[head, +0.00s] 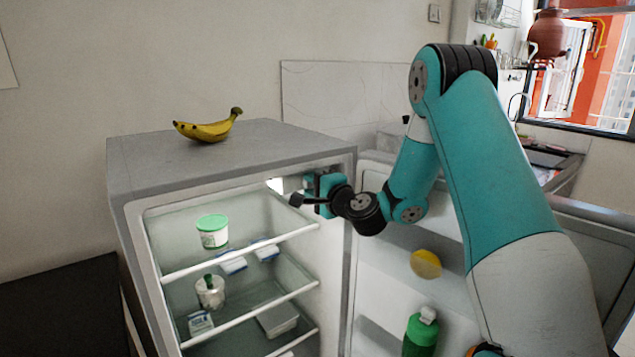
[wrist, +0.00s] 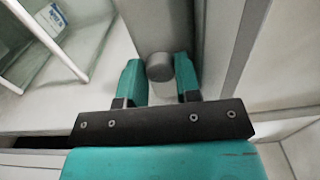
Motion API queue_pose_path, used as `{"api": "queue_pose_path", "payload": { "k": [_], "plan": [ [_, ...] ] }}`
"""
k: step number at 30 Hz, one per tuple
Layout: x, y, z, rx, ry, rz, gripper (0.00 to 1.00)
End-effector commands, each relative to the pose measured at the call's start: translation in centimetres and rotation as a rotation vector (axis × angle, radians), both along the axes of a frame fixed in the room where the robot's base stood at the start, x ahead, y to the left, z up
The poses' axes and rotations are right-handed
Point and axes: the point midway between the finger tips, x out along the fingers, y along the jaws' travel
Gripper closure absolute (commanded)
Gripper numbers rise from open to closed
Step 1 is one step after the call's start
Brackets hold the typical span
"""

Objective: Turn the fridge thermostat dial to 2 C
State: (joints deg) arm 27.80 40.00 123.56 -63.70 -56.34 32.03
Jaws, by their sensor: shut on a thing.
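The thermostat dial (wrist: 160,66) is a small grey round knob in the wrist view, between my two teal fingers. My gripper (wrist: 158,75) is shut on it. No number or pointer on the dial can be read. In the head view my gripper (head: 309,190) reaches into the upper right of the open fridge (head: 232,150), near a small bright lamp (head: 276,185). The dial itself is hidden behind my gripper there.
Wire-edged shelves (head: 240,254) hold a green-lidded tub (head: 212,231), a white pot (head: 210,291) and several packs. The open door (head: 385,240) at right holds a lemon (head: 426,264) and a green bottle (head: 421,333). Bananas (head: 208,129) lie on the fridge top.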

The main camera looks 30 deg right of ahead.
Motion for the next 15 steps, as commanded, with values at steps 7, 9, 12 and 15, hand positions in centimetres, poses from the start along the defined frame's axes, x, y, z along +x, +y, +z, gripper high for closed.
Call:
{"api": "queue_pose_path", "payload": {
  "k": [7,9,12,15],
  "plan": [
    [0.03,-0.35,0.42,0.218,0.002,-0.008,0.93],
    [0.03,-0.35,0.43,0.273,0.003,-0.008,0.93],
    [0.03,-0.37,0.37,0.34,0.005,-0.008,0.93],
    [0.03,-0.38,0.38,0.398,0.007,-0.008,0.93]
  ]
}}
